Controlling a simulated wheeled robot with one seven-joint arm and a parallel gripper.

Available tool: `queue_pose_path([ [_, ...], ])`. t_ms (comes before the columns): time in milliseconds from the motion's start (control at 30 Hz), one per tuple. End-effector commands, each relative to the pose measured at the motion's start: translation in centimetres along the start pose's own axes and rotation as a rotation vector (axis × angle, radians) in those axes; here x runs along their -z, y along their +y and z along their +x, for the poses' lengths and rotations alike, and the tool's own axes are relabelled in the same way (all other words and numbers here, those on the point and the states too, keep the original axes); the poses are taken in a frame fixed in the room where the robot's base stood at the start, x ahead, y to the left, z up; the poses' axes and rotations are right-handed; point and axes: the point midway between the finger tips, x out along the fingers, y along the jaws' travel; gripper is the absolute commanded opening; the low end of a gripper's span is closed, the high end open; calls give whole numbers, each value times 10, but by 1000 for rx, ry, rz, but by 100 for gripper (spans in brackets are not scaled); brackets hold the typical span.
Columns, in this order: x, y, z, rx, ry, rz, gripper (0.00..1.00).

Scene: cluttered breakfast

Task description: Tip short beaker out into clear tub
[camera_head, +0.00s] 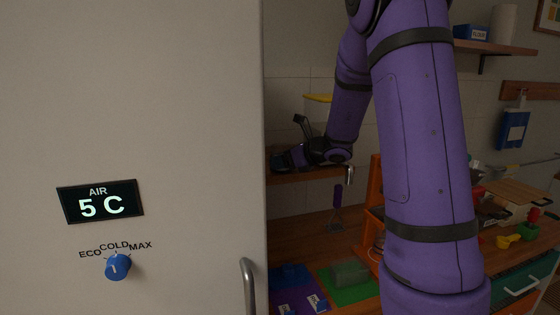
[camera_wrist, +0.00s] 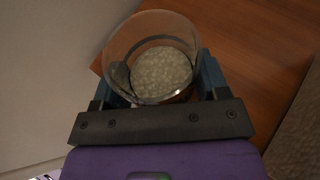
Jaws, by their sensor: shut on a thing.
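The short beaker (camera_wrist: 118,42) is a clear, round-rimmed vessel with pale, grainy contents in the wrist view. My gripper (camera_wrist: 156,82) is shut on it, with one blue-grey finger on each side. The contents look level inside the rim. In the head view my gripper (camera_head: 284,160) is at the tall appliance's edge, and the beaker cannot be made out there. A see-through, greenish-grey shape (camera_head: 350,273) on the green mat (camera_head: 347,293) may be the clear tub; I cannot tell for sure.
A tall pale appliance (camera_head: 150,170) reading 5 C fills the left and hides part of the counter. An orange frame (camera_head: 375,190) stands behind my arm. A blue mat (camera_head: 290,277) lies left of the green one. Several small items crowd the right-hand counter.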

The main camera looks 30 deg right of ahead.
Motion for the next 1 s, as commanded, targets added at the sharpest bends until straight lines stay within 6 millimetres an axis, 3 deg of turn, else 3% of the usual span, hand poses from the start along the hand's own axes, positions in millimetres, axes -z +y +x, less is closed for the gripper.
queue_pose_path([
  [33, 0, 0, 0, 0, 0, 0, 31],
  [100, 0, 0, 0, 0, -1, 0, 20],
  [1000, -33, 0, -13, 0, -2, -1, 20],
])
